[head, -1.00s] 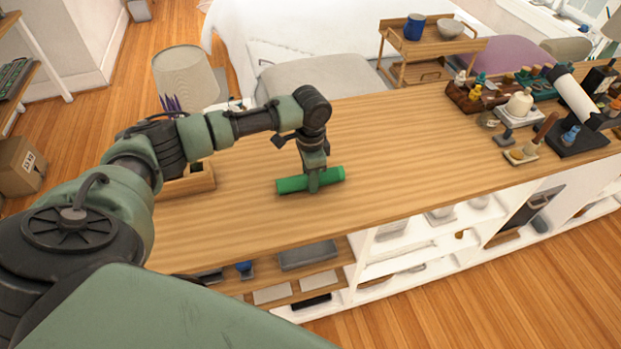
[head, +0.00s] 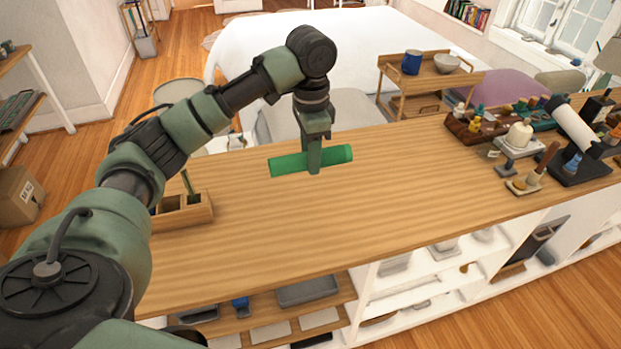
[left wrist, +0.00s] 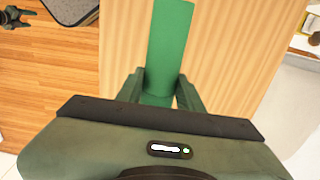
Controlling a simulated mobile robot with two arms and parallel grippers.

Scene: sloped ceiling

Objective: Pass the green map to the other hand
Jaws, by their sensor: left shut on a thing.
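In the left wrist view the map (left wrist: 169,45) runs away from between the two fingers of my left gripper (left wrist: 160,92). One of its ends is hidden behind the gripper body.
A wooden organiser box (head: 185,212) stands on the counter at the left. The middle of the counter is clear. Open shelves (head: 400,290) lie below its front edge.

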